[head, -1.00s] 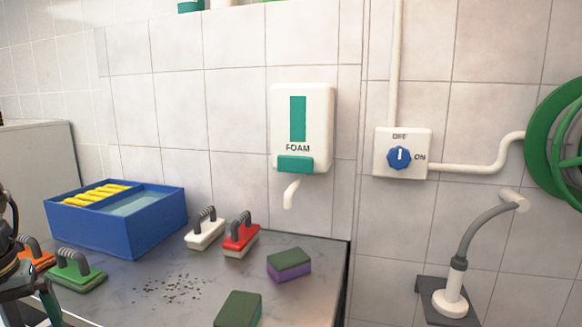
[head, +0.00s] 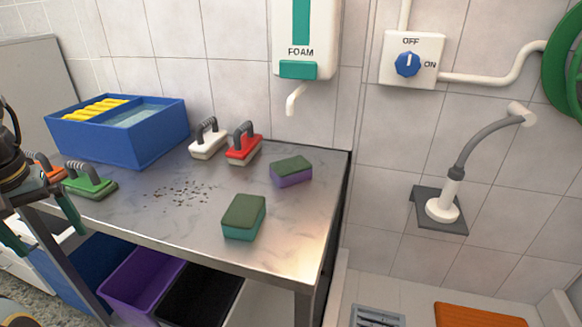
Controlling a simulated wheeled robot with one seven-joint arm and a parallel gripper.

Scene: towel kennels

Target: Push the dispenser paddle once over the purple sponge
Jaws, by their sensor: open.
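The white foam dispenser (head: 316,45) hangs on the tiled wall, its top cut off by the frame. Its teal paddle (head: 298,69) is at the bottom front, and a white spout (head: 295,99) points down below it. The purple sponge (head: 291,173), with a dark green top, lies on the metal table below the spout and a little nearer to me. My gripper (head: 40,226) is at the left edge, partly cut off. Its teal fingers are apart and empty, well away from the dispenser and sponge.
A teal sponge (head: 244,217) lies near the table's front edge. White (head: 208,146), red (head: 244,150) and green (head: 91,187) brushes and a blue basin (head: 150,140) stand on the table (head: 180,230). Bins, including a purple one (head: 140,285), are below. A hose spout (head: 460,170) is right.

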